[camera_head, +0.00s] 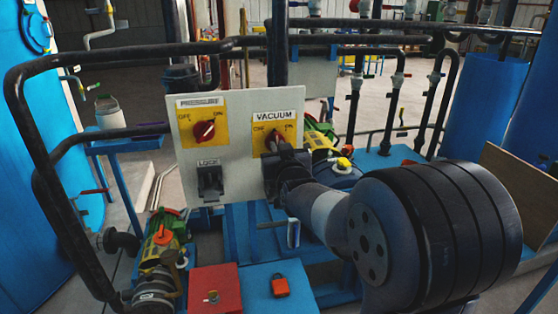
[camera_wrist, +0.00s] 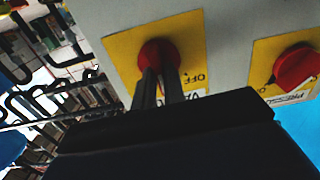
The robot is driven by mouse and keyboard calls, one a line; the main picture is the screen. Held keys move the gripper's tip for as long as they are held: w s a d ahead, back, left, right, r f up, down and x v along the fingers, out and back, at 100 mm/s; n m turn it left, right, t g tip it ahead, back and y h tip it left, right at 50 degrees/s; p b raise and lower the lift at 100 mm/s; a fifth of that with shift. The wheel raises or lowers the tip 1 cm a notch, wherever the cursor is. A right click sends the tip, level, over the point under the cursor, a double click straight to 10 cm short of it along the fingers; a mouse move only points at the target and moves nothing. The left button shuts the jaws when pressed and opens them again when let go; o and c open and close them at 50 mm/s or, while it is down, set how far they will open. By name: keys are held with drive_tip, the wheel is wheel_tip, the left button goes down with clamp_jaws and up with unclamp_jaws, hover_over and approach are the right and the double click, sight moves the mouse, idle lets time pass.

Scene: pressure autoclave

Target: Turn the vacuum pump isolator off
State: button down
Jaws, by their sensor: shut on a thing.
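The vacuum isolator (camera_head: 291,131) is a yellow plate on a white panel, under a "VACUUM" label with OFF at left and ON at right. Its red knob is mostly hidden behind my gripper (camera_head: 276,145) in the head view. In the wrist view the red knob (camera_wrist: 158,53) shows at the ends of my gripper's fingers (camera_wrist: 160,75). The fingers are shut on the knob, one on each side. The knob's pointing direction is hard to tell.
The pressure isolator (camera_head: 204,129) with its own red knob is to the left on the same panel (camera_head: 230,175), above a "LOCK" switch (camera_head: 210,182). A black pipe rail (camera_head: 130,50) runs around the panel. Pumps (camera_head: 160,245) and a red padlock (camera_head: 280,286) sit below.

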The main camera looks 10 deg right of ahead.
drive_tip(key=shift+a+f+n+b, duration=0.1)
drive_tip(key=shift+n+b, duration=3.1)
drive_tip(key=shift+n, duration=1)
drive_tip(key=c, duration=1.5)
unclamp_jaws()
drive_tip(key=shift+s, duration=0.1)
drive_tip(key=s, duration=1)
drive_tip(key=shift+s+b, duration=0.3)
drive_tip(key=shift+b, duration=0.05)
